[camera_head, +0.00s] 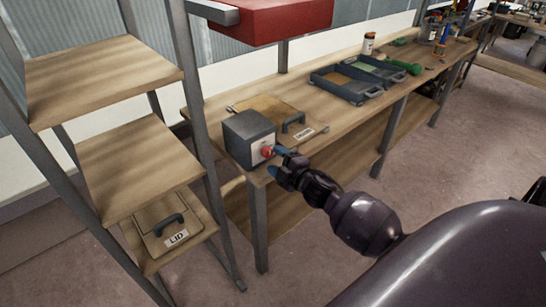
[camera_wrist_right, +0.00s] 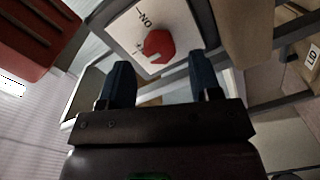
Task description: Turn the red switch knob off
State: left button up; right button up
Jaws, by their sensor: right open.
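The red switch knob (camera_head: 267,152) sits on a pale plate on the front of a grey box (camera_head: 246,130) at the near end of the workbench. In the right wrist view the red knob (camera_wrist_right: 159,46) shows on a white plate (camera_wrist_right: 180,20) with "ON" lettering beside it. My right gripper (camera_head: 276,160) is open, its two blue fingers pointing at the knob. In the wrist view the fingers of my right gripper (camera_wrist_right: 163,80) stand apart below the knob, with nothing between them. I cannot tell whether they touch it. My left gripper is out of view.
A wooden board with a black handle (camera_head: 293,121) lies behind the box. Dark trays (camera_head: 345,88) and a green-handled tool (camera_head: 403,67) lie farther along the bench. A wooden shelf unit (camera_head: 105,75) stands at left, with a lid (camera_head: 170,225) low on it.

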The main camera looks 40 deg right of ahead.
jog(key=s, duration=0.8)
jog(key=shift+s+d+r, duration=0.2)
jog(key=shift+s+d, duration=0.05)
jog(key=shift+d, duration=0.05)
jog(key=s+a+f+m+g, duration=0.3)
jog(key=s+a+f+m, duration=0.2)
jog(key=s, duration=0.4)
jog(key=s+a+f+m+g+h, duration=0.1)
jog(key=s+a+f+m+g, duration=0.2)
jog(key=s+a+f+m, duration=0.3)
jog(key=s+f+m, duration=0.2)
jog(key=s, duration=0.1)
jog(key=shift+s+a+m, duration=0.2)
jog(key=shift+s+m, duration=0.05)
jog(key=shift+m, duration=0.05)
